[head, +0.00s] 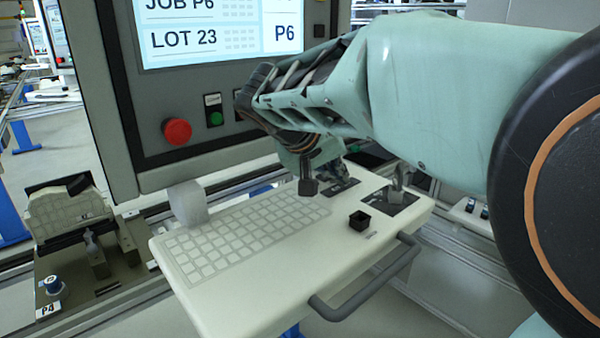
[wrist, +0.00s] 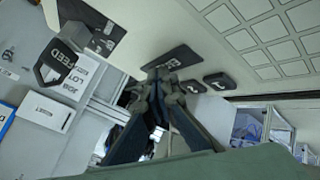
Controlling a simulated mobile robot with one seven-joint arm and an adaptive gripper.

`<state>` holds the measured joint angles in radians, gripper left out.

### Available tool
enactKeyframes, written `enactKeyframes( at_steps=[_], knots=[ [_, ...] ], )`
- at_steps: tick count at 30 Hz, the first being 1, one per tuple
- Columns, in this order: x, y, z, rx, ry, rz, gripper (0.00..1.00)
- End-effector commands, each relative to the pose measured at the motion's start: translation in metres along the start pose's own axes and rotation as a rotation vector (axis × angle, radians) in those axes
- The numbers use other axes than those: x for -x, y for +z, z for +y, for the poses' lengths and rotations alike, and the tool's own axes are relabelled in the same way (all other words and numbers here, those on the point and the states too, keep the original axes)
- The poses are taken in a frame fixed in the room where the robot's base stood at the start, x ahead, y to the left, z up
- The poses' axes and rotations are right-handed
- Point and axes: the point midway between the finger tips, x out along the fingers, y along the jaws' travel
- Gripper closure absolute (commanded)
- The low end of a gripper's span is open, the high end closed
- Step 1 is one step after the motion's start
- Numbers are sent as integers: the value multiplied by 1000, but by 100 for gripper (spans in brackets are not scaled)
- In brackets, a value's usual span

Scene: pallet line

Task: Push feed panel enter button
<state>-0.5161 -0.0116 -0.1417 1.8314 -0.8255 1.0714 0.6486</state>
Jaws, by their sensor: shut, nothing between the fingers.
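In the wrist view a black plate with white lettering starting with "E" (wrist: 171,58) lies on the pale shelf. It also shows in the head view (head: 343,187), beyond the keyboard's right end. I cannot read its whole label. My gripper (head: 308,187) is shut and empty, pointing down over the shelf. In the wrist view its tips (wrist: 160,76) overlap the near edge of the lettered plate; whether they touch anything I cannot tell.
A white keyboard (head: 235,238) covers the shelf's left part. A black square cup (head: 360,221) and an upright metal piece on a black plate (head: 398,200) stand right. A grey handle (head: 365,285) runs along the front. The screen panel with a red button (head: 177,131) rises behind.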

Motion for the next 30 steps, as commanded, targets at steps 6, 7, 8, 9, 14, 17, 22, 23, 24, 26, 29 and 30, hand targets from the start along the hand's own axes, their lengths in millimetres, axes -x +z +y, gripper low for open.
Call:
enactKeyframes(
  at_steps=[6, 7, 8, 9, 14, 17, 22, 23, 24, 26, 29, 30],
  knots=[
    [0, 0, 1, 0, 1, -4, 100],
    [1, 0, 1, 0, 1, -4, 100],
    [2, -1, 2, 0, 1, -4, 100],
    [4, -2, 3, 0, 1, -4, 100],
    [10, -7, 8, -1, 1, -3, 100],
    [12, -8, 10, 0, 1, -3, 100],
    [12, -8, 10, 0, 0, -2, 100],
    [12, -8, 10, 0, 0, -2, 100],
    [12, -8, 10, 0, 0, -2, 100],
    [12, -9, 10, 0, 0, -2, 100],
    [15, -11, 12, 0, 0, -1, 100],
    [17, -12, 13, 0, 0, -1, 100]
  ],
)
